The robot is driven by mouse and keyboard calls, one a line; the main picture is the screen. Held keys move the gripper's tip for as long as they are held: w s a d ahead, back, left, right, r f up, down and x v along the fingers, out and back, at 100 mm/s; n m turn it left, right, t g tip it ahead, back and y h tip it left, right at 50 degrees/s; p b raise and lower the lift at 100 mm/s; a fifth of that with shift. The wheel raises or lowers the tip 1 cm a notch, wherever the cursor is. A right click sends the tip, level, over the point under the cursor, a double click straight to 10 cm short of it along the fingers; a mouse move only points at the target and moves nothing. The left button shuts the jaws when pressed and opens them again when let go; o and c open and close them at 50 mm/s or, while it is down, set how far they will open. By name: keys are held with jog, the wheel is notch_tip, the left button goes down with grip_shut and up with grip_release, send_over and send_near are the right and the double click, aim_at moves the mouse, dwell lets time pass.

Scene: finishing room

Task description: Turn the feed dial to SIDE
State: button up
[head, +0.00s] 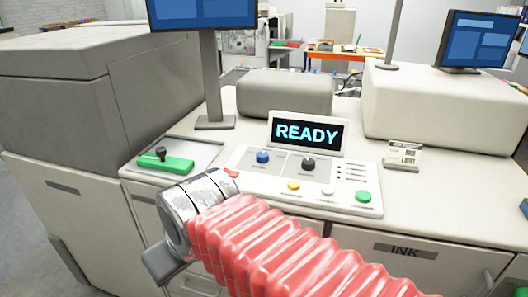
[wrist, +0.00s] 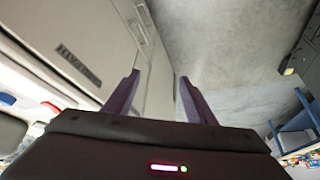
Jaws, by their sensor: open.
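The control panel (head: 250,178) lies on the pale counter in the head view. It carries a blue dial (head: 262,157) and a black dial (head: 308,164); their lettering is too small to read, so I cannot tell which is the feed dial or its setting. A display (head: 307,132) behind them reads READY. My gripper's fingers (wrist: 159,75) show in the wrist view, apart and empty, with a cabinet front and grey floor beyond. In the head view my arm reaches in front of the panel's left part, its end low before the counter; the fingers are not clear there.
Yellow (head: 293,185), white (head: 327,192) and green (head: 363,196) buttons line the panel's front. A tray (head: 205,150) with a green black-knobbed piece (head: 165,163) sits left. A monitor post (head: 212,90) and grey box (head: 285,92) stand behind. A small sign (head: 403,155) stands right.

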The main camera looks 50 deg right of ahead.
jog(key=w+d+r, duration=0.4)
jog(key=d, duration=0.4)
jog(key=w+d+r+g, duration=0.1)
jog(key=w+d+r, duration=0.25)
jog(key=d, duration=0.55)
jog(key=w+d+r, duration=0.3)
jog(key=d+r, duration=0.2)
jog(key=d, duration=0.3)
send_near(263, 154)
jog(key=v, duration=0.6)
jog(key=shift+s+f, duration=0.1)
jog(key=shift+f, duration=0.1)
jog(key=x, duration=1.4)
jog(key=shift+c, duration=0.3)
